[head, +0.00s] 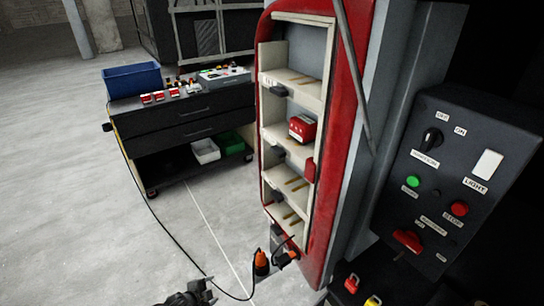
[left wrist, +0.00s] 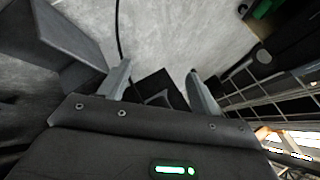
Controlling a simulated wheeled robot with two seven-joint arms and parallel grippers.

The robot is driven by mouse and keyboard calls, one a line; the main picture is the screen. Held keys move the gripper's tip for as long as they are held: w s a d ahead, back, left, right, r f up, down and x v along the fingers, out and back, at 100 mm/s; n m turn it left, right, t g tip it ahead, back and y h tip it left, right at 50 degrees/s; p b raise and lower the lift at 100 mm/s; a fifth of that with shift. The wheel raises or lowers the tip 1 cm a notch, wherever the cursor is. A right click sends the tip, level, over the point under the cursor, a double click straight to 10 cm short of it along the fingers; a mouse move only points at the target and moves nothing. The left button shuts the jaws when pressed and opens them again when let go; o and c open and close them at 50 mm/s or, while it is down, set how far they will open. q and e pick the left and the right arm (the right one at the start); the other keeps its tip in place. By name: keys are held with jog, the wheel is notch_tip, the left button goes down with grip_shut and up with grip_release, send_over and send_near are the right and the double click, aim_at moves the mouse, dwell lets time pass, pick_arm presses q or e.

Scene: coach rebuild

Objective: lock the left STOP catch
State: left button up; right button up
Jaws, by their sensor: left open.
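The open bay of a red-framed cabinet (head: 350,110) has pale shelves. A red module with a white front (head: 302,127) sits on one shelf. A small dark catch-like part (head: 278,90) is at the bay's left edge, by a small label too small to read; I cannot tell whether it is the left STOP catch or whether it is locked. My left gripper (head: 203,291) is low in the head view, below and left of the bay and apart from it. In the left wrist view its fingers (left wrist: 160,88) are spread and hold nothing. My right gripper is out of view.
A control box (head: 455,180) with switches and a red lever (head: 407,240) stands at right. A black cart (head: 190,120) carries a blue bin (head: 132,79) and small parts. A cable with an orange plug (head: 261,263) hangs near the gripper. The floor at left is clear.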

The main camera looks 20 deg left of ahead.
pick_arm(q)
jog(key=w+d+r+m+t+h, duration=0.15)
jog(key=w+r+m, duration=0.3)
jog(key=r, duration=0.45)
jog(key=w+r+m+t+h+b, duration=0.1)
jog(key=w+r+m+t, duration=0.15)
jog(key=w+r, duration=0.45)
jog(key=w+r+m+t+h, duration=0.1)
jog(key=w+r+m, duration=0.25)
jog(key=r, duration=0.85)
jog(key=d+r+m+h, duration=0.4)
jog(key=r+m, duration=0.5)
jog(key=r, duration=0.6)
jog(key=m+h+p, duration=0.3)
jog(key=m, duration=0.9)
send_near(274, 152)
jog(key=shift+n, duration=0.25)
jog(key=x, duration=0.8)
jog(key=shift+d+r, duration=0.1)
jog(key=shift+r, duration=0.15)
jog(key=shift+w+d+f, duration=0.2)
jog(key=shift+w+d, duration=0.25)
jog(key=shift+w, duration=0.05)
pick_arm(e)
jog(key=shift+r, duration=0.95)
pick_arm(q)
jog(key=shift+c, duration=0.3)
jog(key=c, duration=0.9)
